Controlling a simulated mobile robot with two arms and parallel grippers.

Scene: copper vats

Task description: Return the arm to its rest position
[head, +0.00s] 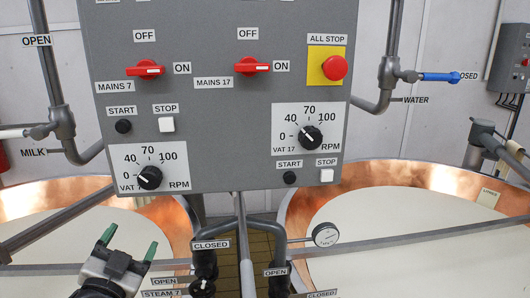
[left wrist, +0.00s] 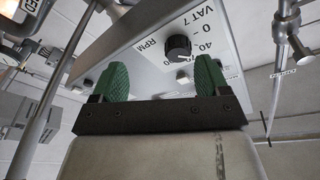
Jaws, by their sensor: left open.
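My left gripper (head: 130,245) is low at the left in the head view, in front of the left copper vat and below the grey control panel (head: 210,90). Its two green fingertips are spread apart with nothing between them. The same black knob (head: 149,177) shows in the head view, just above the gripper. My right gripper is not in either view.
The left vat (head: 90,187) and right vat (head: 440,178) hold pale liquid. Metal rails cross in front of them. Steam pipes and valves (head: 203,287) stand low between the vats. The blue-handled water valve (head: 440,77) is at right, the milk pipe (head: 62,125) at left.

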